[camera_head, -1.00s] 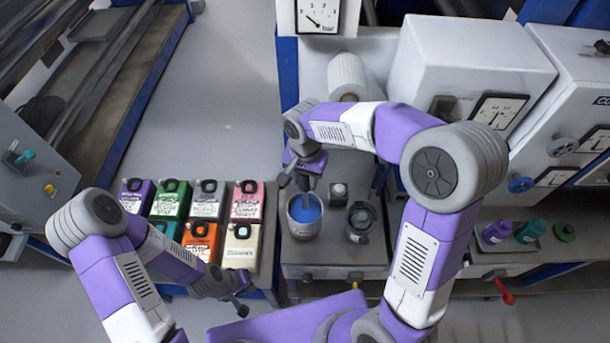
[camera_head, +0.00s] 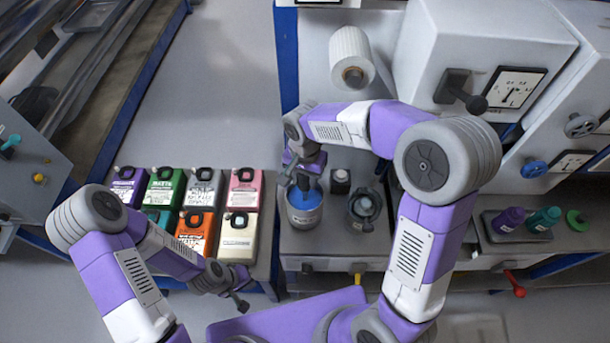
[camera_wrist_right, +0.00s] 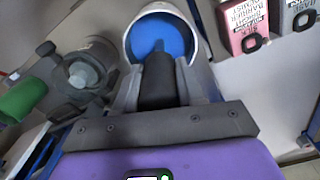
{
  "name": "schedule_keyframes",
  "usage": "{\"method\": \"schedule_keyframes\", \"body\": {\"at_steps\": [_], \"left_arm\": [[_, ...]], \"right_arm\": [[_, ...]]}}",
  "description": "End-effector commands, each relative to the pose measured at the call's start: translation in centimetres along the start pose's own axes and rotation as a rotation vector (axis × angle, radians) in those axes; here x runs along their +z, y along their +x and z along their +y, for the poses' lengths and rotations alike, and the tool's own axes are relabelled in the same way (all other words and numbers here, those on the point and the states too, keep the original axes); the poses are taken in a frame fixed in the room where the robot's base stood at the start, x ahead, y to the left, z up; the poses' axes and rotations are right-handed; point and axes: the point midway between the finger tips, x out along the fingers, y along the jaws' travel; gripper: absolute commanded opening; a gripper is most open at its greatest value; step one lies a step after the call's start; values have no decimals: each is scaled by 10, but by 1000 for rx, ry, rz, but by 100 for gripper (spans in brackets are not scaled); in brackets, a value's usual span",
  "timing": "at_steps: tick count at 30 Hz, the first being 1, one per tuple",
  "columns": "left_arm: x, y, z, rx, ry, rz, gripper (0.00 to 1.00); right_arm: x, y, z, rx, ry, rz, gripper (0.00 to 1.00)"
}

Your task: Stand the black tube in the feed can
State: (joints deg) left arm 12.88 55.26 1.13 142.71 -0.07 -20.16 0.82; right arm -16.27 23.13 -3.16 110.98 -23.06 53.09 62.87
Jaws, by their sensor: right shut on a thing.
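The feed can (camera_head: 304,216) is a pale metal cup with blue liquid in it, standing on the grey bench. It also shows in the right wrist view (camera_wrist_right: 196,40). My right gripper (camera_head: 303,180) is over the can in the head view. In the right wrist view its fingers are shut on the black tube (camera_wrist_right: 157,80). The tube's far end lies over the blue in the can's mouth; how deep it reaches, I cannot tell. My left gripper (camera_head: 240,292) hangs low near the bench's front edge, away from the can. Its fingers are too small to read.
A dark clamp-like holder (camera_head: 365,206) stands right of the can, with a small grey block (camera_head: 340,181) behind. Several coloured ink containers (camera_head: 240,236) stand to the left. A white roll (camera_head: 350,56) is at the back. Purple (camera_head: 508,219) and teal (camera_head: 543,218) bottles sit on the right.

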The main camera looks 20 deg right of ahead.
Motion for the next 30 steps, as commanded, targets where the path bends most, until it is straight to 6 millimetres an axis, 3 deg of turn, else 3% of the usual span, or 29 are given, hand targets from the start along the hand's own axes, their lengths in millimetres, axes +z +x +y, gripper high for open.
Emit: {"method": "schedule_keyframes", "body": {"at_steps": [15, 30], "left_arm": [[-1, 31, -12, 0, 0, 0, 0], [-2, 36, -13, 0, 0, 0, 0]], "right_arm": [[0, 41, -1, -2, -1, 1, 7], [0, 48, 0, -2, 0, 1, 7]]}}
